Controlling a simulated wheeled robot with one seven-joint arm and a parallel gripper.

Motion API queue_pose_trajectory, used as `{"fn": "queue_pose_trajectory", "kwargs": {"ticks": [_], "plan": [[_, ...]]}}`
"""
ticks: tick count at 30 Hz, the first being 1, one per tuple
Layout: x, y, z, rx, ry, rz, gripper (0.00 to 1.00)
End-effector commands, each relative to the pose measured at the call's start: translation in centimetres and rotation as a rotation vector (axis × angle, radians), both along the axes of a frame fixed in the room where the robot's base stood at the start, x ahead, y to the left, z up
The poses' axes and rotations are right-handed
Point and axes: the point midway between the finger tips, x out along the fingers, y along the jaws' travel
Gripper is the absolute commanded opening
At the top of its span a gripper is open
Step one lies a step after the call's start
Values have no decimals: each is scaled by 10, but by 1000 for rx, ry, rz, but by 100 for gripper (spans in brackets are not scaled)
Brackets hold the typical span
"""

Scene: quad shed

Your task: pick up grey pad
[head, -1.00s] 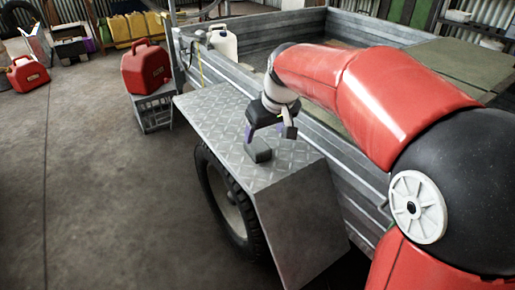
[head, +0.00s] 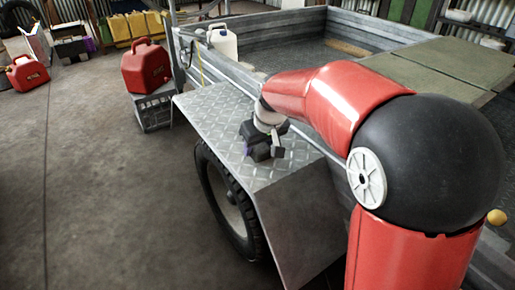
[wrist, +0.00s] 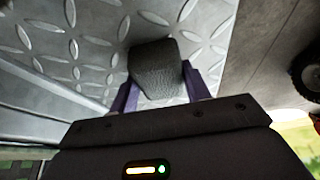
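The grey pad (head: 262,152) is a small dark block on the silver tread-plate fender (head: 212,108) of the trailer. My gripper (head: 265,151) is low over the fender, right at the pad. In the wrist view the pad (wrist: 157,70) lies between the two purple fingers (wrist: 160,88), one along each side. I see no clear gap between the fingers and the pad, and the gripper looks shut on it. The pad appears to be still at the fender surface. Its near lower part is hidden by my gripper.
The trailer's side wall (head: 245,78) rises just behind the fender. A white jug (head: 224,42) stands at the trailer's corner. A red fuel can (head: 146,66) sits on a grey crate (head: 155,112) to the left. The floor (head: 110,200) at left is open.

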Motion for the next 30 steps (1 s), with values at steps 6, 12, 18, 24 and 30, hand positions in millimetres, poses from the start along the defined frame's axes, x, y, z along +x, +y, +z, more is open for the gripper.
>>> {"fn": "queue_pose_trajectory", "kwargs": {"ticks": [6, 12, 18, 24, 30], "plan": [[0, 0, 0, 0, 0, 0, 25], [0, 0, 1, 0, 0, 0, 25], [1, 0, 15, 2, -2, -1, 25], [1, 0, 55, 2, -7, 1, 25], [1, 0, 115, 1, -6, -1, 25]]}}
